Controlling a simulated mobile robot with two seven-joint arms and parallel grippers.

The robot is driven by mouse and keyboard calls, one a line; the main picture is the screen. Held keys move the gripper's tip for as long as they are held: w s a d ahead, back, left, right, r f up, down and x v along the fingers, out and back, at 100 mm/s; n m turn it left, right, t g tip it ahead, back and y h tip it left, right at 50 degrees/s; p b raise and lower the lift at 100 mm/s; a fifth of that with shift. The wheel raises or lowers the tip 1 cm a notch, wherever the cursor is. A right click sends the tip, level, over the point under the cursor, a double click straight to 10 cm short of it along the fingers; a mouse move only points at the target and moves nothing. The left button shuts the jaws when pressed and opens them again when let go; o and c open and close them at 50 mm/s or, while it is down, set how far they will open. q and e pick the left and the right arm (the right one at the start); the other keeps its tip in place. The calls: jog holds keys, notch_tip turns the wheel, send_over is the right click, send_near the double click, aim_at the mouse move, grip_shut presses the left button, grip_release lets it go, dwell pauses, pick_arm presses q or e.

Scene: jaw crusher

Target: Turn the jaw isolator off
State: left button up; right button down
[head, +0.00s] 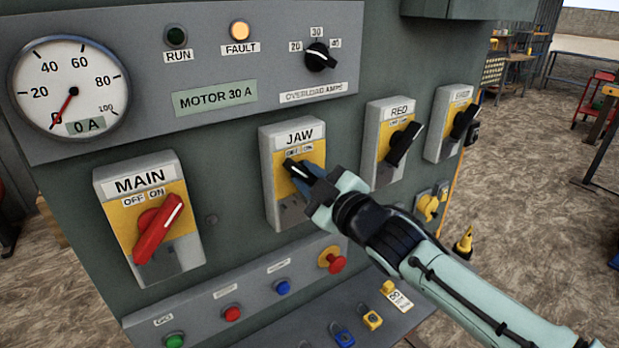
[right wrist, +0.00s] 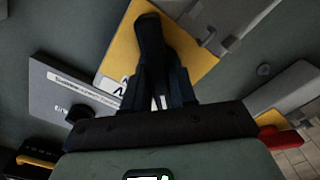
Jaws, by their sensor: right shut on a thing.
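The jaw isolator (head: 283,205) is a grey box with a yellow plate, labelled JAW, in the middle of the panel. Its black handle (head: 289,163) shows its tip leaning to the upper left, towards the OFF label. My right gripper (head: 308,178) comes in from the lower right and is shut on this handle, hiding its lower part. In the right wrist view the handle (right wrist: 150,38) stands out beyond the fingers (right wrist: 158,88), against the yellow plate. My left gripper is not in view.
The main isolator (head: 157,215) with a red handle towards ON is at the left. Two more isolators (head: 391,140) (head: 452,122) with black handles tilted to the upper right stand at the right. Push buttons (head: 233,313) line the sloped ledge below. The FAULT lamp (head: 240,31) glows amber; the ammeter (head: 68,85) reads about zero.

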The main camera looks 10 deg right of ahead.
jog(key=c, duration=1)
grip_release()
jog(key=shift+s, duration=0.1)
jog(key=p+v, duration=0.1)
jog(key=v, duration=1.2)
jog(key=shift+p, duration=0.4)
jog(key=shift+s, duration=0.1)
